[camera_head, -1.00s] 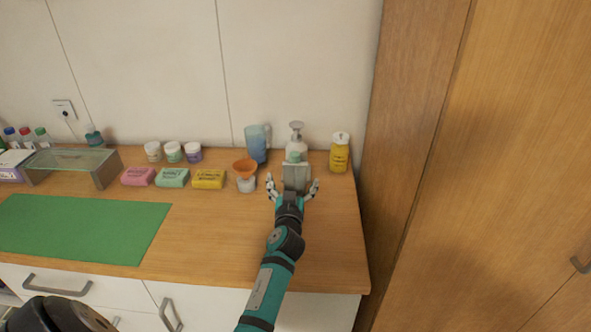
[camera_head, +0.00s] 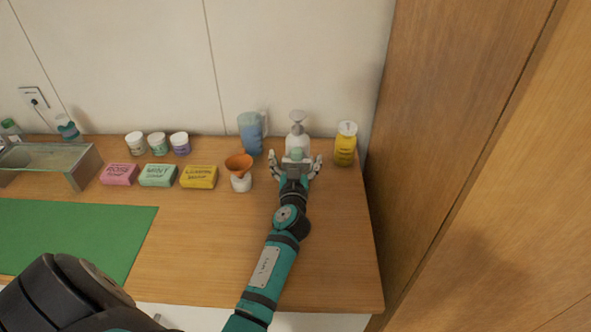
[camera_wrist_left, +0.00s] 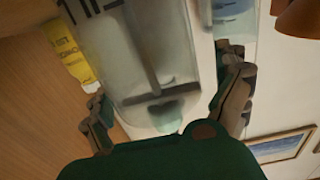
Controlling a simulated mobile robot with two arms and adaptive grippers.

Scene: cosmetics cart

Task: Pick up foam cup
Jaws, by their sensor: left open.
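No thing is plainly marked as a foam cup. A clear-white pump bottle (camera_head: 297,140) with a grey pump head stands near the wall; it fills the middle of the left wrist view (camera_wrist_left: 150,60). My left gripper (camera_head: 299,160) is open in front of it, its fingers spread to either side of the bottle. In the left wrist view the fingers appear beside it, but I cannot tell whether they touch. A blue jug (camera_head: 250,133) with a handle stands to the left of the bottle. A white cup (camera_head: 241,184) sits under an orange funnel (camera_head: 238,164). My right gripper is not in view.
A yellow bottle (camera_head: 345,148) stands close on the right, near the tall wooden cabinet (camera_head: 450,130). Pink, mint and yellow soap boxes (camera_head: 198,177) and small jars (camera_head: 157,144) are at left. A green mat (camera_head: 80,225) lies in front. The front right counter is bare.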

